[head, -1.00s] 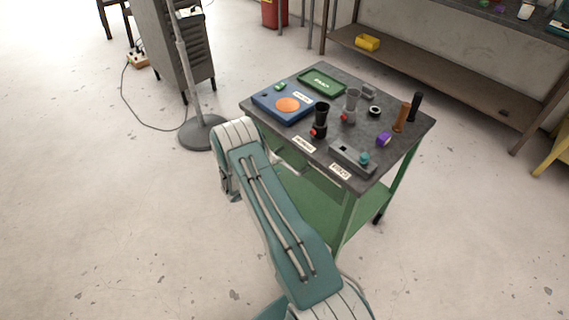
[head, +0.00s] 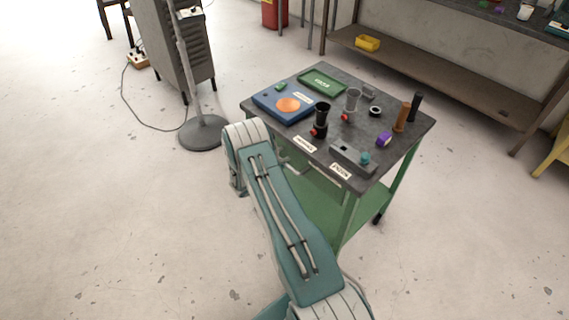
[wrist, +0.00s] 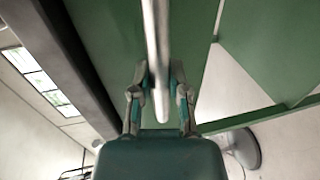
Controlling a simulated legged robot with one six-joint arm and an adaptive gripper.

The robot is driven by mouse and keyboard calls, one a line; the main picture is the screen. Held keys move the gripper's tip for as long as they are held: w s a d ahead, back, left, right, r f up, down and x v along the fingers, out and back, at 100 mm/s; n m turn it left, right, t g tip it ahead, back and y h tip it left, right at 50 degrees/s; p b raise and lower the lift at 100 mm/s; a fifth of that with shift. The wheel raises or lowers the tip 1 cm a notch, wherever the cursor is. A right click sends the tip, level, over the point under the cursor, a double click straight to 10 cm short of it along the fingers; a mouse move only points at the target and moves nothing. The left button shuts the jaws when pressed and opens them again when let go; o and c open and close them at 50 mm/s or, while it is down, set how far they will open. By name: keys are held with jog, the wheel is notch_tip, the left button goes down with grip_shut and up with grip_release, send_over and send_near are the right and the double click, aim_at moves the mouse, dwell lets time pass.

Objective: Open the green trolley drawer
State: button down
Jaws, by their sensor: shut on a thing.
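The green trolley (head: 348,215) stands in the middle of the head view with a dark grey top. Its drawer front (head: 312,176) lies under the near top edge, partly hidden behind my arm. In the wrist view, the drawer's pale bar handle (wrist: 156,40) runs down between the two fingers of my gripper (wrist: 159,80), which is shut on it. Green drawer surface (wrist: 105,45) shows beside the handle. I cannot tell there how far the drawer stands out.
Cups, a blue box (head: 284,103), a green tray (head: 322,83) and small tools crowd the trolley top. A stand with a round base (head: 203,133) is left of my arm. A shelf (head: 430,75) stands behind.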

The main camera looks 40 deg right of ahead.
jog(key=f+v, duration=0.2)
jog(key=v, duration=1)
jog(key=a+f+v, duration=0.1)
jog(key=f+v, duration=0.2)
jog(key=v, duration=1)
jog(key=shift+s+a+f, duration=0.25)
jog(key=shift+s, duration=0.05)
jog(key=c, duration=0.6)
grip_release()
jog(key=shift+w+r, duration=0.1)
jog(key=v, duration=1.2)
